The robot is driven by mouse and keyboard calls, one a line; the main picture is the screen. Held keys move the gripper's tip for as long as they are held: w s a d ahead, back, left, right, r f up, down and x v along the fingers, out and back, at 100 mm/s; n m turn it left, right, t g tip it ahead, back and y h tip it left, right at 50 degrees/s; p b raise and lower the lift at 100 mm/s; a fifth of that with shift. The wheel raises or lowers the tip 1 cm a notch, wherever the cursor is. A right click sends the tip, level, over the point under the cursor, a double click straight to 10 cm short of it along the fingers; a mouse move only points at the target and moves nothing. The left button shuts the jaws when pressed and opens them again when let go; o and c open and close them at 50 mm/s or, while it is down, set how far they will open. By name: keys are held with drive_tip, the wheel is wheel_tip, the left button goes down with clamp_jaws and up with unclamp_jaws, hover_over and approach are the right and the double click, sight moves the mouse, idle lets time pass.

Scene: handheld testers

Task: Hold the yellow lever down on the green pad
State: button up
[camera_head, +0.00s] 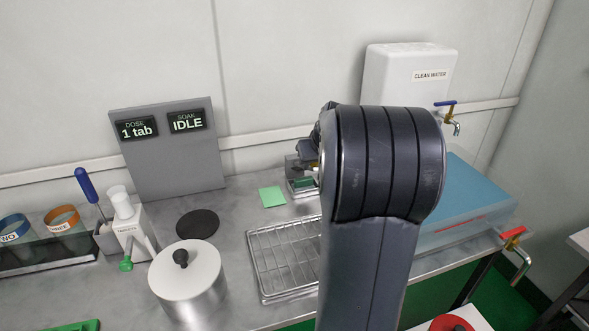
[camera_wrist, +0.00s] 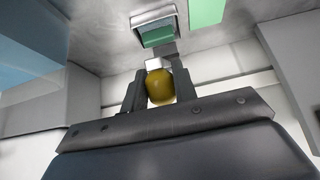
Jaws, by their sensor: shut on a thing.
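The yellow lever (camera_wrist: 160,86) shows in the wrist view as a rounded yellow knob with a pale metal block beside it. My gripper (camera_wrist: 160,90) is shut on it, one dark finger on each side. A green pad (camera_wrist: 158,37) sits in a small grey metal housing just beyond the knob. I cannot tell whether the lever touches the pad. In the head view my arm hides most of my gripper and the lever; part of the housing with its green pad (camera_head: 302,183) shows at the arm's left edge.
A light green square (camera_head: 272,196) lies flat on the counter, left of the housing. A wire rack (camera_head: 283,258), a lidded pot (camera_head: 188,278) and a dark disc (camera_head: 198,224) are nearer. The display board (camera_head: 168,165) reads "1 tab" and "IDLE". A blue-topped basin (camera_head: 468,200) is right.

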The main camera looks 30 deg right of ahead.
drive_tip(key=shift+s+f, duration=0.1)
drive_tip(key=shift+f, duration=0.05)
drive_tip(key=shift+s+a+f+b, duration=0.1)
drive_tip(key=shift+s+f+b, duration=0.25)
drive_tip(key=shift+f+b, duration=0.3)
drive_tip(key=shift+s+a+f+b, duration=0.1)
drive_tip(key=shift+s+f+b, duration=0.2)
drive_tip(key=shift+f+b, duration=0.25)
drive_tip(key=shift+s+a+f+b, duration=0.1)
drive_tip(key=shift+s+f+b, duration=0.2)
drive_tip(key=shift+f+b, duration=0.35)
drive_tip(key=shift+s+a+f+b, duration=0.1)
drive_tip(key=shift+s+f+b, duration=0.15)
drive_tip(key=shift+f+b, duration=0.3)
drive_tip(key=shift+s+f+b, duration=0.2)
drive_tip(key=shift+f+b, duration=0.45)
drive_tip(key=shift+f, duration=0.05)
drive_tip(key=shift+s+f+b, duration=0.15)
drive_tip(key=shift+f+b, duration=0.85)
drive_tip(key=shift+f, duration=0.1)
drive_tip(key=shift+r, duration=0.15)
idle(1.1)
